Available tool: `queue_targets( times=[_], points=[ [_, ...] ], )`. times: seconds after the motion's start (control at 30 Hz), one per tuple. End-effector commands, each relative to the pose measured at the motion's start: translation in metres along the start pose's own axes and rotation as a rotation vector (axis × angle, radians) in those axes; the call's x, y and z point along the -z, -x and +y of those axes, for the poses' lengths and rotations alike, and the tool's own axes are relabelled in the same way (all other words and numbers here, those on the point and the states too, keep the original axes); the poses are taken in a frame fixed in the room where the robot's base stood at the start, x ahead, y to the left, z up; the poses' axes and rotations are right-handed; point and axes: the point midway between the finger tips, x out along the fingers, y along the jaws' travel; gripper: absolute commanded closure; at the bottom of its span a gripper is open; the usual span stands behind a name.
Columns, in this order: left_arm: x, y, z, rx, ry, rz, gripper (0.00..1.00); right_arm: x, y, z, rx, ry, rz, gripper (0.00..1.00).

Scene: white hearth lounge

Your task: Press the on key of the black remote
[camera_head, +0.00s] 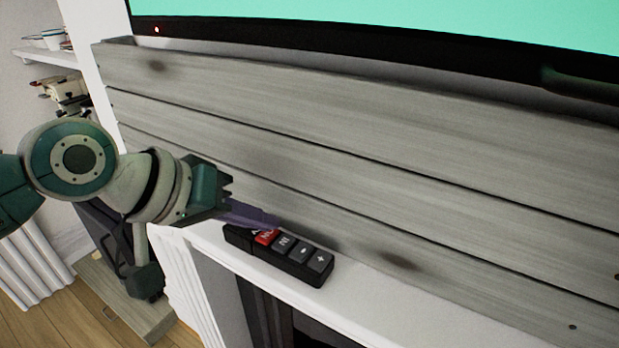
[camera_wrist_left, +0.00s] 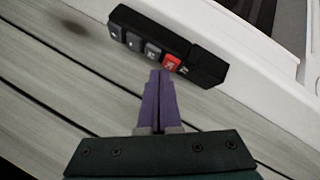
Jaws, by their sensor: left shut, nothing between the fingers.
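The black remote (camera_head: 292,268) lies on the white mantel ledge, close to the grey plank wall. It has a row of several dark grey keys and one red key (camera_head: 266,237) near its left end. My left gripper (camera_head: 272,220) is shut and empty, its purple fingers reaching in from the left behind the remote. In the left wrist view the fingertips (camera_wrist_left: 159,74) end right beside the red key (camera_wrist_left: 172,62). I cannot tell whether they touch it. The remote (camera_wrist_left: 205,67) shows whole there. My right gripper is not in view.
The grey plank wall (camera_head: 380,160) rises right behind the ledge. Above it is a screen (camera_head: 400,12), lit green, with a small red light on its frame. The white ledge (camera_head: 400,318) is bare to the right of the remote. Shelves with small items stand at the left.

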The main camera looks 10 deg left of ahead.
Motion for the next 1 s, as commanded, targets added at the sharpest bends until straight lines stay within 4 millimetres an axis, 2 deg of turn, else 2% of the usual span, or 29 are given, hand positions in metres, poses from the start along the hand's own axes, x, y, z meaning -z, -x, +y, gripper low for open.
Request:
queue_targets(
  times=[1.0],
  points=[
    [-0.004,-0.0053,-0.0038,0.0,0.0,-0.001,1.0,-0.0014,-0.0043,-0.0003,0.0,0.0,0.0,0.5]
  ],
)
